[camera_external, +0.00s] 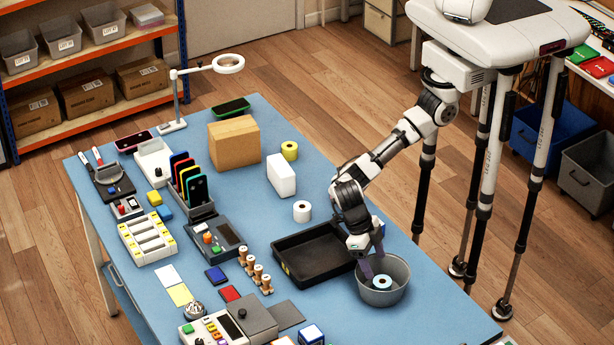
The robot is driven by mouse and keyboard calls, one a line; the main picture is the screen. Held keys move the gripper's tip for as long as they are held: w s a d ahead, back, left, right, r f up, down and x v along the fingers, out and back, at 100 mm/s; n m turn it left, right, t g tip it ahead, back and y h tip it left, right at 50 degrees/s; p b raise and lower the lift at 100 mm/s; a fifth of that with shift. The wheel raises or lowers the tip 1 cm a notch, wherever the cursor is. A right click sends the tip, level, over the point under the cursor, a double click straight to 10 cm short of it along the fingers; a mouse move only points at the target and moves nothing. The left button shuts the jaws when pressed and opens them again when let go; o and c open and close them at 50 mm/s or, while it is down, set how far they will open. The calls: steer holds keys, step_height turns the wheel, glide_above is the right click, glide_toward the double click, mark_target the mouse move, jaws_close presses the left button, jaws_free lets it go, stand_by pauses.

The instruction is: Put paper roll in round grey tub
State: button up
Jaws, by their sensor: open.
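The round grey tub (398,292) stands near the right edge of the blue table. A white roll (302,211) stands on the table, behind the black tray. Which of these is the task's paper roll I cannot tell for certain. My gripper (375,272) is open and points down into the tub, its purplish fingers close to the pale blue roll. Whether a finger touches the roll is not clear.
The black tray (293,282) lies just left of the tub. Wooden pegs, phones and devices crowd the left side. The table's front right is clear.

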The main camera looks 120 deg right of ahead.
steer(key=shift+v, duration=2.2)
